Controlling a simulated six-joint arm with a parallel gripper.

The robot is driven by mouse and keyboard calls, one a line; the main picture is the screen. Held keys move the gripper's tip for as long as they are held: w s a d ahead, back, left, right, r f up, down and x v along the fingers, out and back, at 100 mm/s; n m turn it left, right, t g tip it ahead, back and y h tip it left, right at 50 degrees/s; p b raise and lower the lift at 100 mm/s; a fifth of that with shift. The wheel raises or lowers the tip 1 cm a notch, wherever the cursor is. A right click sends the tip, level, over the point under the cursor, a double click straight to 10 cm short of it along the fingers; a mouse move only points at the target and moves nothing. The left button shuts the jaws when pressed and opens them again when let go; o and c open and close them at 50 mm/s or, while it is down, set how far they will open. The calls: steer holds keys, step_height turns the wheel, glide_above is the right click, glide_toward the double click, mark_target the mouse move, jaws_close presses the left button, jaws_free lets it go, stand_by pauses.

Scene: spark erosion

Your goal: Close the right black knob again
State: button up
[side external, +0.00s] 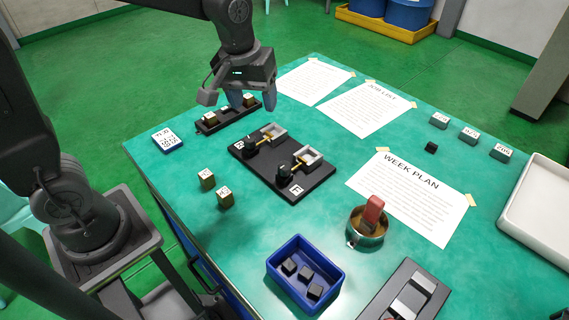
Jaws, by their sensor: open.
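A black base plate (262,178) lies on the green table with two black knobs on it. The right black knob (283,171) sits beside a white letter label, with a brass rod leading from it to a grey square frame (308,155). The left black knob (250,147) has a similar rod and frame (273,132). The exact turn of either knob is too small to tell. My gripper (253,99) is open, pointing down over a dark rack behind the base plate, apart from both knobs.
The dark rack (212,126) holds small brass blocks, partly hidden by my gripper. Two brass blocks (224,197) stand left of the plate. A blue bin (333,258) with dark blocks, a round metal holder with a red piece (372,212), and paper sheets (408,195) lie around.

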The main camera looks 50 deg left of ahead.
mark_target(284, 165)
steer(key=w+d+f+n+g, duration=0.2)
steer(key=w+f+n, duration=0.1)
steer(key=w+f, duration=0.4)
steer(key=f, duration=1.4)
steer(key=shift+s+a+f, duration=0.15)
steer(key=shift+s+f, duration=0.05)
steer(key=shift+s, duration=0.1)
steer(key=c, duration=0.9)
